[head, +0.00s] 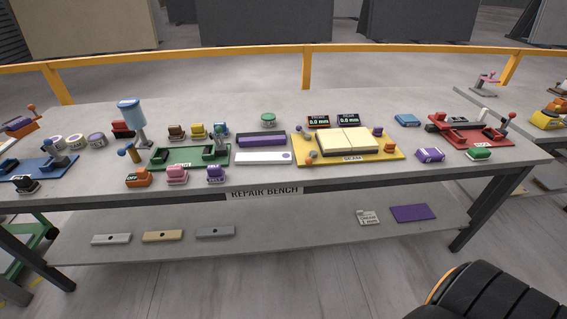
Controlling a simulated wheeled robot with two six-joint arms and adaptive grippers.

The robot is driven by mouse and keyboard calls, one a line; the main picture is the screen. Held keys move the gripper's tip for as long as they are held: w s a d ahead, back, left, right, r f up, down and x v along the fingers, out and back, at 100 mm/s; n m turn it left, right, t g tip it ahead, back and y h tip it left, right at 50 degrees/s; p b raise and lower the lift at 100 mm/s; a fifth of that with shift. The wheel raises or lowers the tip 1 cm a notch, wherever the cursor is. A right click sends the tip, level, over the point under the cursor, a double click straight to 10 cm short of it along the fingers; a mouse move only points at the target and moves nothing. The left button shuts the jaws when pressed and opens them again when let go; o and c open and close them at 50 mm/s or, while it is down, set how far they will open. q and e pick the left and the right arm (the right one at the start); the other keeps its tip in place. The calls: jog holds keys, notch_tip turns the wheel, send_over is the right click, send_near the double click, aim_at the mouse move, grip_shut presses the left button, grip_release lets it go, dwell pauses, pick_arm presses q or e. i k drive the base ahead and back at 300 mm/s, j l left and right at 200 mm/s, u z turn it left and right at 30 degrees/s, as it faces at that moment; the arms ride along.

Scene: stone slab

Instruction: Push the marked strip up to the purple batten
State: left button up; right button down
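A long purple block, which looks like the purple batten (262,140), lies left of the middle of the bench in the head view. A pale strip with a small purple dot near its right end, which looks like the marked strip (258,157), lies just in front of it. The two run nearly parallel, with what looks like a narrow gap between them. Neither of my grippers shows in this view, and nothing is touching the strip or the batten.
The grey repair bench (345,183) carries a green fixture (160,158) left of the strip and a yellow seam board (390,154) close on its right. Two small displays (318,121) stand behind. Bare bench lies in front of the strip. A yellow rail (230,53) runs behind.

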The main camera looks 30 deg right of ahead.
aim_at(261, 158)
jog(key=i+j+z, duration=0.6)
jog(key=j, duration=0.25)
jog(key=i+j+z, duration=0.3)
jog(key=j, duration=0.2)
jog(key=i+j, duration=0.2)
jog(key=j, duration=0.15)
